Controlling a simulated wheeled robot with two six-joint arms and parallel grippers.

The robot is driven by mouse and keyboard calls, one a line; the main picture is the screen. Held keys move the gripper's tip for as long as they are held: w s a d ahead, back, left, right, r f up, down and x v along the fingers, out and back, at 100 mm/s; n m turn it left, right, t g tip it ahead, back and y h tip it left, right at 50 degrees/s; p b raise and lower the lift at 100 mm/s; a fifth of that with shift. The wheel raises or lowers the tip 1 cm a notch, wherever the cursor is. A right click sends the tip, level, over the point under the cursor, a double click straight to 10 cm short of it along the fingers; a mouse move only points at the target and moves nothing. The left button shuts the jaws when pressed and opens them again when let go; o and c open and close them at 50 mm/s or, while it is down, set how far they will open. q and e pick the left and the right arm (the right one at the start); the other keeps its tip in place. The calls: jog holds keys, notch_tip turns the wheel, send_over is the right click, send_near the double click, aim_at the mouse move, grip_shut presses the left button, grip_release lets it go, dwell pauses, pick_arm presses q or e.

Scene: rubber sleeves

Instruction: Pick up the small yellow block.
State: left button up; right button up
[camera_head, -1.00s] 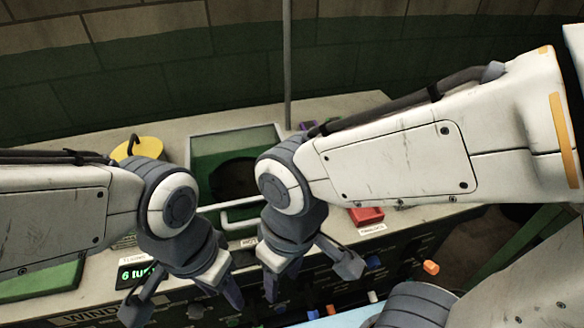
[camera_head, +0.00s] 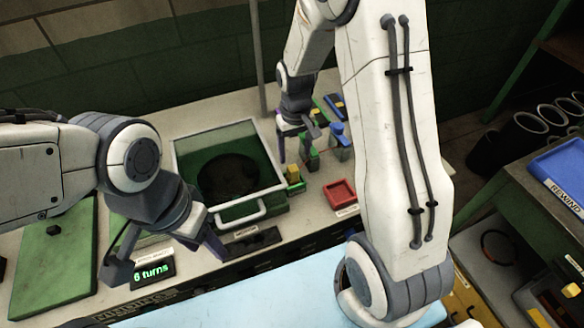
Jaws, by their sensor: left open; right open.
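A small yellow block (camera_head: 293,172) shows near the right edge of the glass-lidded box, with something green at its base. My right gripper (camera_head: 296,150) is open, pointing down just above and behind the yellow block, apart from it as far as I can tell. My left gripper (camera_head: 165,257) is open and empty over the front left of the bench, near the "6 turns" display (camera_head: 150,271).
The glass-lidded box (camera_head: 256,157) has a white front handle. Green and blue pieces (camera_head: 338,139) stand close right of my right gripper. A red tray (camera_head: 340,194) lies nearby. A green mat (camera_head: 55,262) is left; a blue bin (camera_head: 562,172) is far right.

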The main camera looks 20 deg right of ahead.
aim_at(293, 169)
notch_tip(293, 169, down, 3)
jog(key=shift+s+f, duration=0.1)
jog(key=shift+f, duration=0.05)
jog(key=shift+a+f+p, duration=0.15)
jog(key=shift+f+p, duration=0.4)
jog(key=shift+p, duration=0.05)
notch_tip(293, 169, down, 3)
jog(key=shift+a+f+p, duration=0.15)
jog(key=shift+p, duration=0.5)
jog(key=shift+f, duration=0.5)
grip_shut()
